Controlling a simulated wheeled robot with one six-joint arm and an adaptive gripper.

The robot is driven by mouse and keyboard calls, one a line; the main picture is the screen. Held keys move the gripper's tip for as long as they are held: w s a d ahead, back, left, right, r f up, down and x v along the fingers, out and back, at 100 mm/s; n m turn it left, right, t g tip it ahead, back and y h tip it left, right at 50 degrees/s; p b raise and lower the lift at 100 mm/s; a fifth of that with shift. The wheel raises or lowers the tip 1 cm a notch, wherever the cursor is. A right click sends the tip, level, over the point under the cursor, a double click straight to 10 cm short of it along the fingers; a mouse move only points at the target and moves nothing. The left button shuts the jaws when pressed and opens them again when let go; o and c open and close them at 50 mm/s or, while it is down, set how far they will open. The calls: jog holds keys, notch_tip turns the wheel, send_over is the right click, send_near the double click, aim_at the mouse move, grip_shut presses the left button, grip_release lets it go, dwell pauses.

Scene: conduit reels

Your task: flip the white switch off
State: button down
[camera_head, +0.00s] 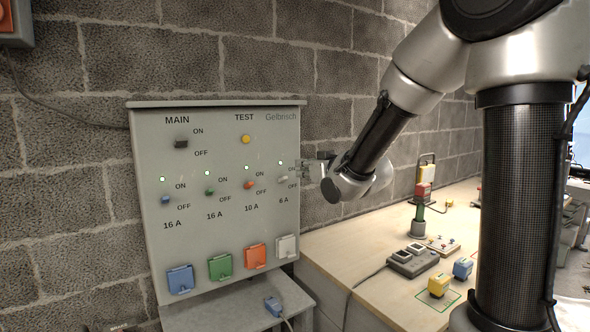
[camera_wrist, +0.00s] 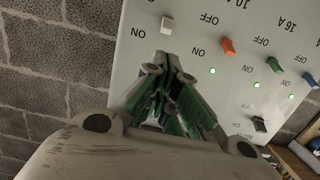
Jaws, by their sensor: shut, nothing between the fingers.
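The white switch (camera_head: 283,179) is the rightmost small switch on the grey panel, above the 6 A label. A small green light (camera_head: 280,163) is lit above it. In the wrist view, which sees the panel upside down, the white switch (camera_wrist: 167,24) stands out just beyond the fingertips. I cannot tell for sure which way its lever tilts. My gripper (camera_head: 306,169) is shut and empty, at the panel's right edge beside the switch. In the wrist view its fingertips (camera_wrist: 165,62) are close to the switch, with a small gap visible in the picture.
Orange (camera_head: 248,185), green (camera_head: 209,192) and blue (camera_head: 166,199) switches sit to the left, each under a lit light. A black main switch (camera_head: 181,143) and yellow test button (camera_head: 245,139) are above. Coloured socket covers line the bottom. A workbench (camera_head: 345,240) with devices stands right.

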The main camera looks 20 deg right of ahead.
aim_at(280, 167)
jog(key=x, duration=0.9)
jog(key=shift+f, duration=0.1)
